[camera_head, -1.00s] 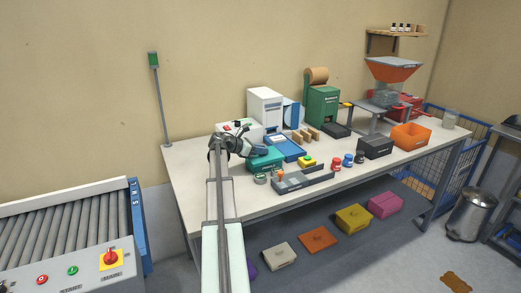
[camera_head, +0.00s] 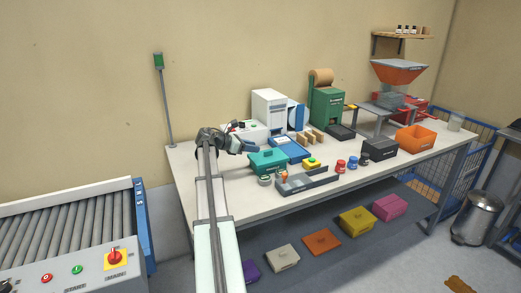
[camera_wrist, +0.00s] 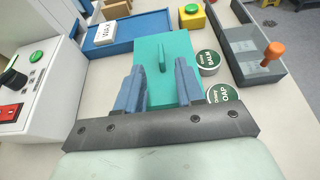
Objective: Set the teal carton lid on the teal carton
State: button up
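The teal carton (camera_head: 270,168) stands on the bench, left of the grey tray. The teal lid (camera_wrist: 178,45), a flat panel with an upright tab handle, lies on top of the carton and looks level. Whether it is fully seated all round I cannot tell. My gripper (camera_wrist: 158,76) is open, its two blue fingers apart and empty. In the head view my gripper (camera_head: 250,149) is just left of the carton, at about lid height.
Two round green-labelled tins (camera_wrist: 209,62) stand close right of the carton. Beyond them is a grey tray (camera_wrist: 240,50) with an orange-handled stamp (camera_wrist: 272,52). A blue tray (camera_wrist: 130,32) lies behind, and a white control box (camera_wrist: 35,85) stands left.

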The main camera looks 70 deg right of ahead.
jog(key=shift+v, duration=2.5)
